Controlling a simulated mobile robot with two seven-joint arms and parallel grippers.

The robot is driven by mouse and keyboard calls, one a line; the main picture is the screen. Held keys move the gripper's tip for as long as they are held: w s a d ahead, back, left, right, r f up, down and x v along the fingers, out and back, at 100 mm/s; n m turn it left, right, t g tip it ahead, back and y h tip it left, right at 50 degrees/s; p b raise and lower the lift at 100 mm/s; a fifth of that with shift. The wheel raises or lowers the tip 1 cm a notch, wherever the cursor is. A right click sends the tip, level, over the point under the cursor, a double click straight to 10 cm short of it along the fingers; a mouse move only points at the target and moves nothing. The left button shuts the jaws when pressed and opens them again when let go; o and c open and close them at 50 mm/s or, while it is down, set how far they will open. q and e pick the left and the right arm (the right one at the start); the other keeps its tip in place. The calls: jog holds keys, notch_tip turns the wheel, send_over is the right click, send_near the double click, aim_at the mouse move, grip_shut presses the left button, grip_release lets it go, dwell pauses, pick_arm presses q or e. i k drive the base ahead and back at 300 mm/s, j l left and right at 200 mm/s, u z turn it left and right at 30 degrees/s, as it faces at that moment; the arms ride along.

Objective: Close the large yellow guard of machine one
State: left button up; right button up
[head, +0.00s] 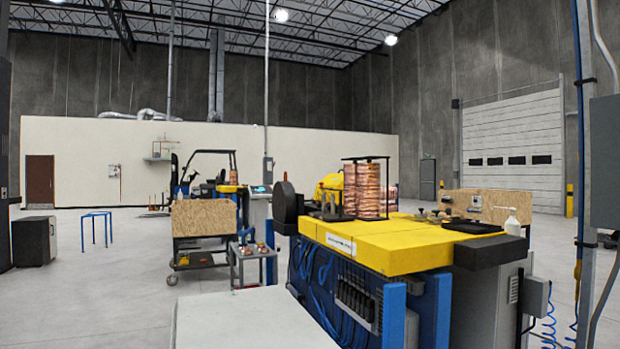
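A machine with a broad yellow top (400,243) and blue legs stands right of centre in the head view. A white label is on the yellow front edge. Neither of my grippers is in view.
A pale flat surface (245,322) lies at the bottom centre, close to me. A small grey cart (254,266) and a wooden-sided cart (204,218) stand left of the machine. The left floor is mostly clear.

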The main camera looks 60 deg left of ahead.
aim_at(335, 181)
jog(key=u, duration=1.45)
jog(key=j+u, duration=0.4)
jog(key=i+j+u, duration=0.1)
jog(key=j+u, duration=0.25)
jog(key=i+j+u, duration=0.15)
jog(key=j+u, duration=0.2)
jog(key=i+j+u, duration=0.2)
jog(key=j+u, duration=0.15)
jog(key=i+j+u, duration=0.15)
jog(key=i+j, duration=0.2)
jog(key=i+j+u, duration=0.15)
jog(key=i+j, duration=0.15)
jog(key=i, duration=0.25)
jog(key=i+z, duration=0.25)
jog(key=i, duration=0.35)
jog(key=i+z, duration=0.25)
jog(key=i, duration=0.4)
jog(key=i+z, duration=0.1)
jog(key=i, duration=0.55)
jog(key=i+j+z, duration=0.1)
jog(key=i, duration=0.55)
jog(key=i+z, duration=0.2)
jog(key=i, duration=0.45)
jog(key=i+j+z, duration=0.1)
jog(key=i+z, duration=0.15)
jog(key=i, duration=0.4)
jog(key=i+j+z, duration=0.1)
jog(key=i+z, duration=0.2)
jog(key=i, duration=1.05)
